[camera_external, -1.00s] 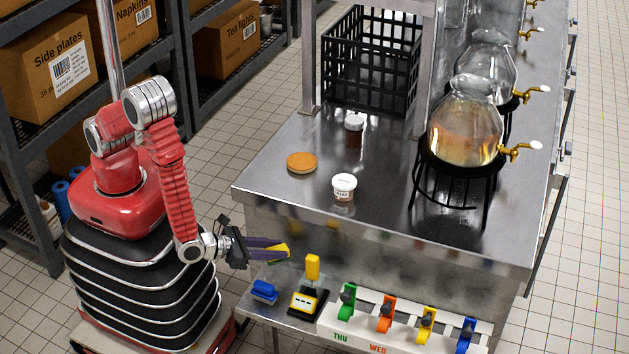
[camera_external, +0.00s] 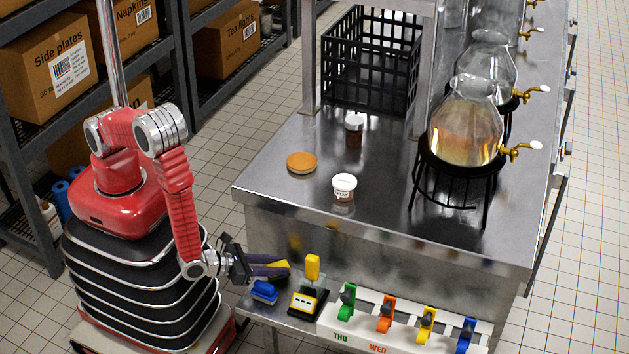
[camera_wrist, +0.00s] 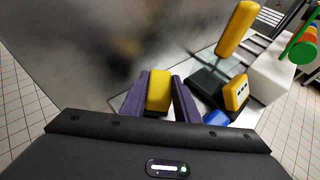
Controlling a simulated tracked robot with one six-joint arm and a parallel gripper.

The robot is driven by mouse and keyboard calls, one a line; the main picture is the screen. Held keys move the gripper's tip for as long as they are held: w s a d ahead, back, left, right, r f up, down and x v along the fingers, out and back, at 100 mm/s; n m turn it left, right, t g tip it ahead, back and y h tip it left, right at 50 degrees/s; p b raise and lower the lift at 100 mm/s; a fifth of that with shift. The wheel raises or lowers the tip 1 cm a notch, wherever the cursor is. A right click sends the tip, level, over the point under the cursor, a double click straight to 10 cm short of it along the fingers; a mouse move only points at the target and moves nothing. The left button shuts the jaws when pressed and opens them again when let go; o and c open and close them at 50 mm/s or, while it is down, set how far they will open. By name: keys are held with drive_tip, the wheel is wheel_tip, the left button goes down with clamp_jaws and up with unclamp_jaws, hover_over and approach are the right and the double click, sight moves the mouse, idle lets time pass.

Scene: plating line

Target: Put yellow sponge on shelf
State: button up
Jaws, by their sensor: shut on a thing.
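My gripper (camera_external: 270,266) is at the left end of the low front shelf (camera_external: 265,313), over or just behind the blue sponge (camera_external: 265,291). Its purple fingers are shut on the yellow sponge (camera_external: 283,264), which shows between them in the wrist view (camera_wrist: 159,91). The blue sponge lies on the shelf, close below the gripper, and a corner of it shows in the wrist view (camera_wrist: 215,118). I cannot tell whether the yellow sponge touches the shelf.
A yellow-handled device on a black base (camera_external: 309,300) stands just right of the gripper. Further right is a white rack with coloured clips (camera_external: 400,330). The steel counter (camera_external: 270,215) rises behind. Jars and a brown round lid (camera_external: 301,162) stand on it.

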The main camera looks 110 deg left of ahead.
drive_tip(key=shift+f, duration=0.6)
idle(0.5)
drive_tip(key=o, duration=1.2)
drive_tip(key=shift+r, duration=0.1)
drive_tip(key=v, duration=1.3)
drive_tip(key=shift+s+d, duration=0.3)
